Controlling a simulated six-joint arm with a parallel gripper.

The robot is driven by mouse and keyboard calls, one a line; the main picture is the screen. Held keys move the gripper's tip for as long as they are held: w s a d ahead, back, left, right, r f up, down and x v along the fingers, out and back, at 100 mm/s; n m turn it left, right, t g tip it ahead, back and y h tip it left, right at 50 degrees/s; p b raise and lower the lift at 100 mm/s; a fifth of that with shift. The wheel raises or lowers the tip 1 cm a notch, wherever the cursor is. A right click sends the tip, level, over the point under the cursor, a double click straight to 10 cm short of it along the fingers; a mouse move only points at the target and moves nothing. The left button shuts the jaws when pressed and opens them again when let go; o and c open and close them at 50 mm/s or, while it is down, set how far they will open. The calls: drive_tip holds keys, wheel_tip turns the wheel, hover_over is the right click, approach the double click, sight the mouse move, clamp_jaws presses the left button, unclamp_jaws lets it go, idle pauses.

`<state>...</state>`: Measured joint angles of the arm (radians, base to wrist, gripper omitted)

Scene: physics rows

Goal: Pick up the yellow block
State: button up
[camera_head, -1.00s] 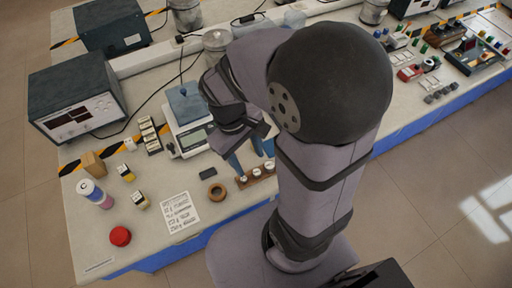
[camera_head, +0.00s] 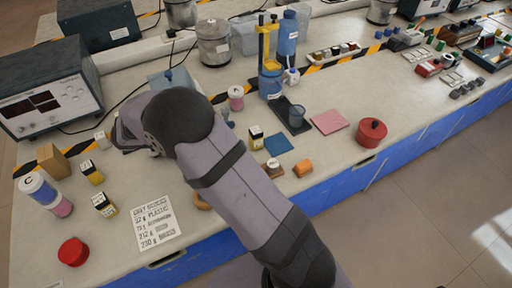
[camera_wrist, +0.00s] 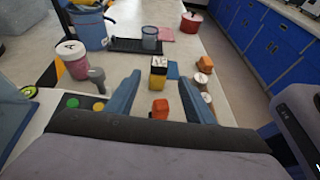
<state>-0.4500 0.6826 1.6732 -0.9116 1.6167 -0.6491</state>
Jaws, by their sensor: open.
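In the head view, a yellow and black block (camera_head: 256,138) stands right of my arm. Two similar yellow blocks stand on the left, one farther back (camera_head: 92,172) and one nearer (camera_head: 104,204). The frames do not settle which is meant. My gripper (camera_wrist: 158,77) is open, its two blue fingers apart. The yellow block shows in the gap between the fingertips, farther off. My arm hides the gripper in the head view.
An orange-red object (camera_wrist: 160,108) shows between my fingers. An orange block (camera_head: 302,168), a blue pad (camera_head: 279,143), a beaker (camera_head: 296,116) and a red pot (camera_head: 371,134) are on the right. A jar marked A (camera_wrist: 74,60) stands left in the wrist view. Bare bench lies at front right.

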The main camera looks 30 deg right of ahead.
sight(251, 134)
drive_tip(key=shift+w+a+f, duration=0.15)
drive_tip(key=shift+w, duration=0.05)
drive_tip(key=shift+s+d+f, duration=0.1)
drive_tip(key=shift+d+f, duration=0.05)
drive_tip(key=shift+d, duration=0.55)
drive_tip(key=shift+p+x, duration=0.6)
drive_tip(key=shift+x, duration=2.4)
drive_tip(key=shift+f, duration=0.1)
drive_tip(key=c, duration=1.2)
